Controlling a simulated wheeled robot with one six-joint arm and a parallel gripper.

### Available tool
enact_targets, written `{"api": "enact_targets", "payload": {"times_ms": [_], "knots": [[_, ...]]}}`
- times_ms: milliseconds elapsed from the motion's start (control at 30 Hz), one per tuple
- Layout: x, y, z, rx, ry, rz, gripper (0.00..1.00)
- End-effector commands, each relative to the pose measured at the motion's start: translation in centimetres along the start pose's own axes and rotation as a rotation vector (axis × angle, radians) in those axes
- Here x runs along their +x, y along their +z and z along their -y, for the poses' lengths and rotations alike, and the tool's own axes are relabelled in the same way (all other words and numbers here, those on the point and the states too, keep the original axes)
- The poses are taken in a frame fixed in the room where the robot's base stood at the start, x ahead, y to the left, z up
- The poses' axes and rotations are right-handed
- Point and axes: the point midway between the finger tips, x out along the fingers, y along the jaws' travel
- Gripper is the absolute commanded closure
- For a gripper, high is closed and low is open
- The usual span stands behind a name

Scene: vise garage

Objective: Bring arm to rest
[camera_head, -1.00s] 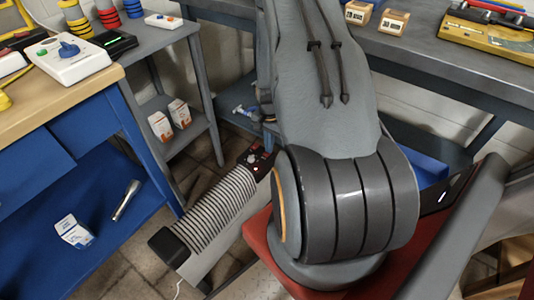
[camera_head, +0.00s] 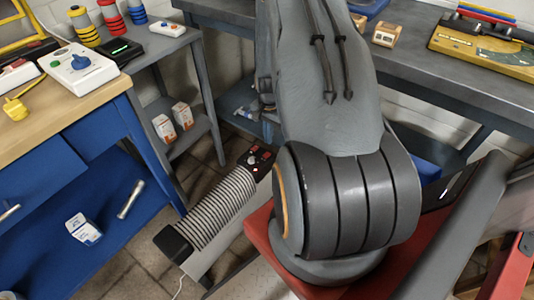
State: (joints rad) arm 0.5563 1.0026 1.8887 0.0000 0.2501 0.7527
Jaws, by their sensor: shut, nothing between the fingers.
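My arm (camera_head: 335,110) rises through the middle of the head view, a grey link with two dark straps above a thick banded joint (camera_head: 350,200). It stands on a red base of mine. The link runs up out of the top edge of the picture. My gripper is not in view, so its fingers cannot be seen.
A wood-topped blue workbench (camera_head: 100,95) is at left, bearing a white box with a blue knob (camera_head: 78,68). A grey bench (camera_head: 440,75) stands behind at right with wooden blocks (camera_head: 386,33) and a yellow board (camera_head: 485,45). A ribbed heater-like unit (camera_head: 218,207) lies on the floor.

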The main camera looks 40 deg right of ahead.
Motion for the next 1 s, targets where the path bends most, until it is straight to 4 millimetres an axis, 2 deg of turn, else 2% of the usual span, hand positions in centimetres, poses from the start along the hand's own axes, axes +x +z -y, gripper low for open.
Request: {"api": "enact_targets", "payload": {"times_ms": [567,667,767,867,1000], "knots": [[-0.4,0.0,0.0,-0.001,0.0,0.0,1.0],[-1.3,0.4,0.3,-0.02,-0.001,-0.001,1.0],[-4.1,1.6,1.0,-0.083,-0.003,-0.003,1.0],[-8.4,4.1,1.8,-0.19,-0.004,-0.004,1.0],[-15.1,8.3,2.4,-0.37,-0.005,-0.005,1.0]]}}
